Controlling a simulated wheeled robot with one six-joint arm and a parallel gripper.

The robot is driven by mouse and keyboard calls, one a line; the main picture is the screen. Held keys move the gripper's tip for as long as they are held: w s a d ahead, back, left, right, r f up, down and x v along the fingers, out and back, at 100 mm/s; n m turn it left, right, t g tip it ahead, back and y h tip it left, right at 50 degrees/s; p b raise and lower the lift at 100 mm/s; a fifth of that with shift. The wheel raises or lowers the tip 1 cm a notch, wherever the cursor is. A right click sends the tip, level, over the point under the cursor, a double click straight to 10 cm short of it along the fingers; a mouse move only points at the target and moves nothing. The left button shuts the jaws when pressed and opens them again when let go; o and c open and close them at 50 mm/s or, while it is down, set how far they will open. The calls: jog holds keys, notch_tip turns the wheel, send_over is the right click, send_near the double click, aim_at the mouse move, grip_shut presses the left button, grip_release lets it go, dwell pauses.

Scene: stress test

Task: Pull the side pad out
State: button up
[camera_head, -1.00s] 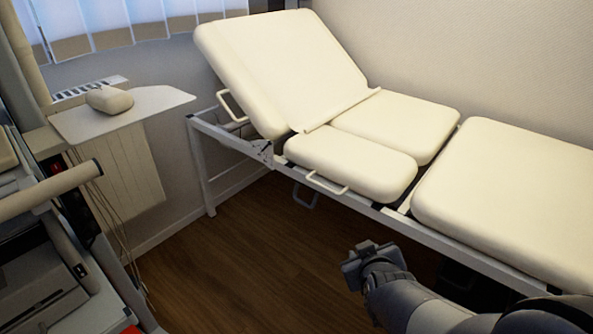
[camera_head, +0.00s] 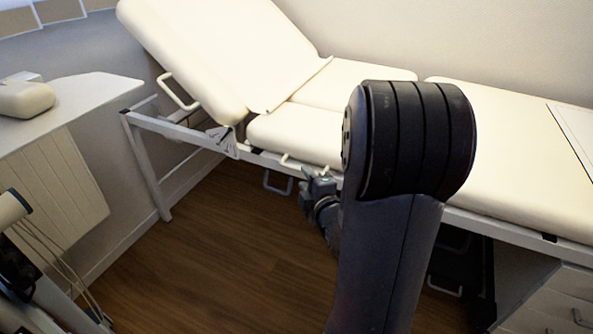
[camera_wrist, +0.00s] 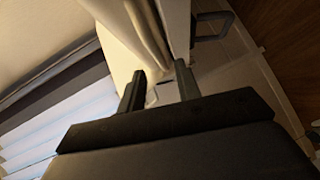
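The side pad (camera_head: 290,133) is a cream cushion at the front edge of the examination couch, in line with the pads around it. A cream loop handle (camera_head: 295,160) sits on its front edge. My gripper (camera_head: 308,177) is just in front of and below this handle, close to it in the head view. Whether they touch cannot be told. In the wrist view my gripper (camera_wrist: 160,70) has its two fingers apart with a gap between them. Cream surfaces of the couch lie beyond the fingertips there. My own arm hides the right end of the side pad.
The raised backrest (camera_head: 220,50) is left of the side pad. The white couch frame (camera_head: 185,133) runs below it, with a grey loop (camera_head: 277,183) hanging underneath. A white shelf (camera_head: 90,93) stands at left. Drawers (camera_head: 560,305) are at lower right. The wooden floor (camera_head: 220,250) is open.

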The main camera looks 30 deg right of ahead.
aim_at(298, 169)
jog(key=w, duration=0.4)
jog(key=w+f, duration=0.1)
jog(key=w, duration=0.1)
jog(key=shift+d+b, duration=0.3)
jog(key=shift+b, duration=0.05)
grip_shut()
